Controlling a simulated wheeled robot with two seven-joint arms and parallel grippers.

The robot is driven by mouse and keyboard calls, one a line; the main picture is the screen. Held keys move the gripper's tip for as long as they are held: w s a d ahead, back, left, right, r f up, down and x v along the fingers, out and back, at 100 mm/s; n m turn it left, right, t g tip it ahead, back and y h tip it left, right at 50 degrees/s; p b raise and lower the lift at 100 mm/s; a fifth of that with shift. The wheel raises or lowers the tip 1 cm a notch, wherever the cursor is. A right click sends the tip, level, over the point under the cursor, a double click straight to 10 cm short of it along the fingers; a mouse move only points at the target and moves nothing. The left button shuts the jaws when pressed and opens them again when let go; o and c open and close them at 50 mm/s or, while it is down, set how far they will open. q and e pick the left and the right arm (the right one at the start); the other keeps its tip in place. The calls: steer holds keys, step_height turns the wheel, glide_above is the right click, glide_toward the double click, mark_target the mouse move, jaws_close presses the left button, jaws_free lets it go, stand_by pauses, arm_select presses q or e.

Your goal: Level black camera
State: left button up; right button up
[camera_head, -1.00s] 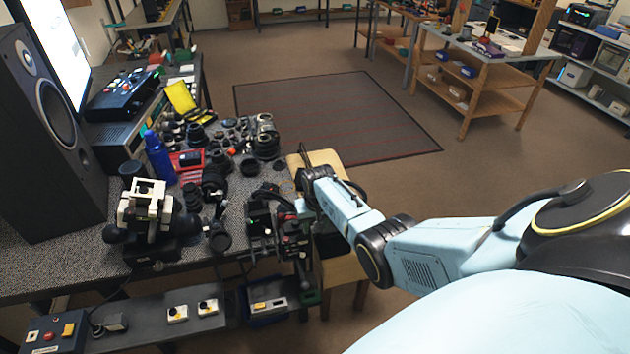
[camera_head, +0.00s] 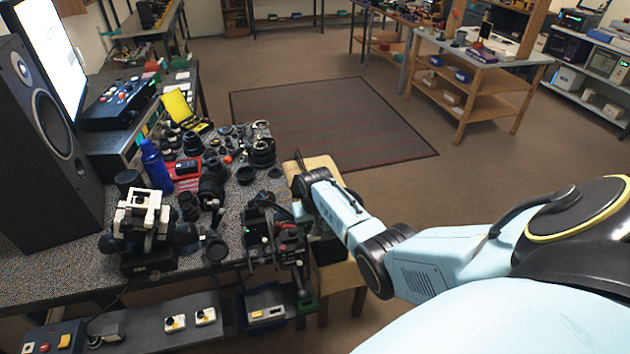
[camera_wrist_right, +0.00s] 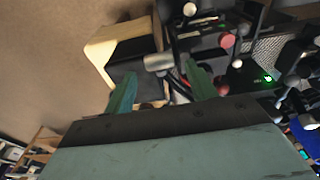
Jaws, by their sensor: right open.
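A black camera rig (camera_head: 287,232) with knobs and levers stands at the right end of the near workbench; I cannot clearly tell the camera body from its mount. My right gripper (camera_wrist_right: 161,90) is open, with two green fingers spread apart in the right wrist view. A silver-grey cylindrical knob (camera_wrist_right: 158,62) shows in the gap between the fingertips, with no clear grip on it. Red and white round knobs and a small green light show to the right of it. In the head view my right arm reaches in beside the rig. My left gripper is not in view.
The workbench (camera_head: 60,272) is crowded with lenses, a blue bottle (camera_head: 156,165) and a white-and-black device (camera_head: 143,215). A big speaker (camera_head: 45,125) stands at left. A pale wooden stool-like piece (camera_head: 340,276) is beside the rig. Open floor and a dark mat (camera_head: 330,115) lie beyond.

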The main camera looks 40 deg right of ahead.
step_height(320, 180, up, 11)
steer(key=s+p, duration=0.1)
steer(key=p, duration=0.1)
steer(key=shift+a+r, duration=0.2)
steer(key=shift+a, duration=0.05)
steer(key=shift+s+f, duration=0.1)
steer(key=shift+s, duration=0.05)
steer(key=s+a+f+n+b, duration=0.15)
steer(key=s+f, duration=0.35)
steer(key=f, duration=0.6)
steer(key=s+a+f+n+b, duration=0.1)
steer(key=s+a+f+b, duration=0.3)
steer(key=f, duration=0.6)
steer(key=s+a+f+n+b, duration=0.1)
steer(key=s+f+b, duration=0.1)
steer(key=s+f, duration=0.65)
steer(key=s+a+f+n+b, duration=0.2)
steer(key=s+a+f, duration=0.3)
steer(key=s+f, duration=0.5)
steer(key=s+a+f+n+b, duration=0.2)
steer(key=s+a+f+b, duration=0.2)
steer(key=s+f, duration=0.6)
steer(key=s+a, duration=0.1)
steer(key=s, duration=0.6)
steer(key=shift+s+f+y+b, duration=0.15)
steer(key=shift+f+y+b, duration=0.15)
steer(key=shift+f, duration=0.05)
